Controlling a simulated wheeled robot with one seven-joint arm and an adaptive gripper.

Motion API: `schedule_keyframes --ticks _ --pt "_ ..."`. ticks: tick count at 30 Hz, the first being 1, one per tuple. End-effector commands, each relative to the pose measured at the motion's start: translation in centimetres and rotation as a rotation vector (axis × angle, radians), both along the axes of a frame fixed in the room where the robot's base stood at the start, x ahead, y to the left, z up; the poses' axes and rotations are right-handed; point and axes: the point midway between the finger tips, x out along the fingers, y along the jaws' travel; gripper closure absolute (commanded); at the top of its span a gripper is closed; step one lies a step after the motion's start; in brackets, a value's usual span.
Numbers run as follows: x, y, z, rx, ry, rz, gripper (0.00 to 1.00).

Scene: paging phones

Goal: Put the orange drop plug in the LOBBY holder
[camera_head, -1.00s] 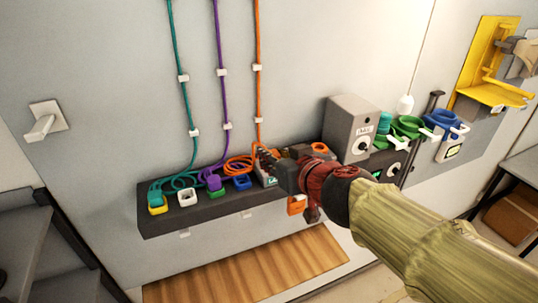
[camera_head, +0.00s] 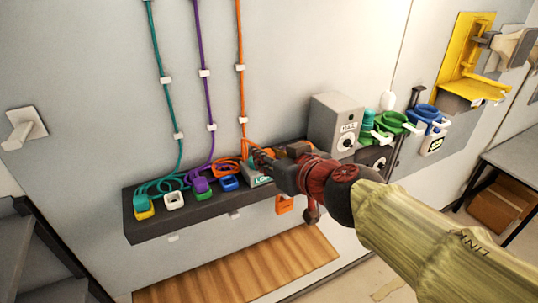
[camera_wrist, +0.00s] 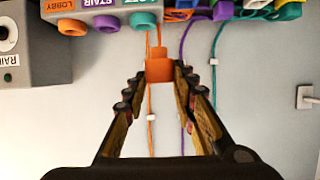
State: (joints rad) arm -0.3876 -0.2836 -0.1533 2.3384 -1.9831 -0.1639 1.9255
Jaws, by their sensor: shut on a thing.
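My gripper (camera_wrist: 158,92) is shut on the orange drop plug (camera_wrist: 160,69), a small block between the fingertips in the wrist view. The orange cord (camera_wrist: 150,135) runs along the wall beside it. The LOBBY holder (camera_wrist: 72,27) is an orange ring under an orange LOBBY label at the upper left of that view. The plug is apart from it, to its right in the picture. In the head view my gripper (camera_head: 262,160) is over the dark shelf, by a grey labelled block (camera_head: 258,178); the plug cannot be made out there.
A purple STAIR holder (camera_wrist: 107,23) and a teal one (camera_wrist: 143,20) stand beside LOBBY. The shelf (camera_head: 150,227) carries white, green, blue and yellow holders and coiled teal and purple cords.

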Motion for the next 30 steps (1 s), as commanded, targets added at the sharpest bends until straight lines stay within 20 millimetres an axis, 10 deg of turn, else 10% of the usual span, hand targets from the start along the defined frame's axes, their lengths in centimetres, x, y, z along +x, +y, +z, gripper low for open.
schedule_keyframes --ticks 30 --pt "7.3 -3.5 -0.1 0.000 0.002 -0.003 0.99"
